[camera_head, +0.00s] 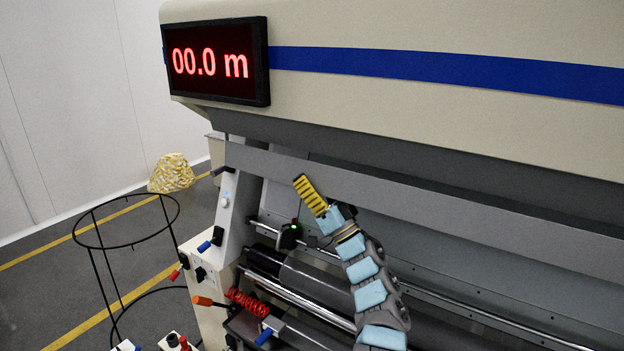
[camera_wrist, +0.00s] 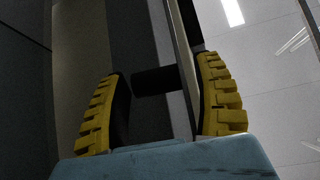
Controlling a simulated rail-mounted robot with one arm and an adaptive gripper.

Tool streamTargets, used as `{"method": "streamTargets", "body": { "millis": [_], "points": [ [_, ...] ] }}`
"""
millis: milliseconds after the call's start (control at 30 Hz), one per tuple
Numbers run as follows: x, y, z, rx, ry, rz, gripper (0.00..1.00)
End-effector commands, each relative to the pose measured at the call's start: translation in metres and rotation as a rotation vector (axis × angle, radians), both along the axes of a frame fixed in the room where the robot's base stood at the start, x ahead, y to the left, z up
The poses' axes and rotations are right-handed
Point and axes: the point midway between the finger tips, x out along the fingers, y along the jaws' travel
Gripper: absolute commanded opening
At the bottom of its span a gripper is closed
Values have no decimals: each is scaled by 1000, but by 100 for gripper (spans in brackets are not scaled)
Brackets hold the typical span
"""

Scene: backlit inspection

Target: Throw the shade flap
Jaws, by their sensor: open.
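A long flat grey strip (camera_head: 430,198), which looks like the shade flap, runs under the machine's hood. My gripper (camera_head: 302,182) is in front of this strip, near its left part, with its yellow ribbed fingers pointing up. In the wrist view my gripper (camera_wrist: 160,68) is open, with one finger on each side. A short dark bar (camera_wrist: 152,80) lies between the fingers, against a pale edge-on panel (camera_wrist: 174,60) near the right finger. I cannot tell whether either finger touches it. The bar is not clearly visible in the head view.
A red display (camera_head: 212,62) reads 00.0 m on the cream hood. A black wire hoop stand (camera_head: 125,243) and a crumpled yellowish bundle (camera_head: 171,173) stand on the floor at left.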

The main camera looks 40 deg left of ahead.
Motion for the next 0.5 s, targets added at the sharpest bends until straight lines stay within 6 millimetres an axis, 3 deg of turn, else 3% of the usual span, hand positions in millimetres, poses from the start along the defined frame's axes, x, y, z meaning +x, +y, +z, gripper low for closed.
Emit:
{"method": "streamTargets", "body": {
  "millis": [167, 367, 400, 500],
  "points": [
    [0, 0, 0, 0, 1, -1, 64],
    [0, 0, -1, 0, 2, -1, 7],
    [1, 0, -1, -1, 2, -1, 2],
    [1, 0, -1, -2, 3, -1, 2]
  ]
}}
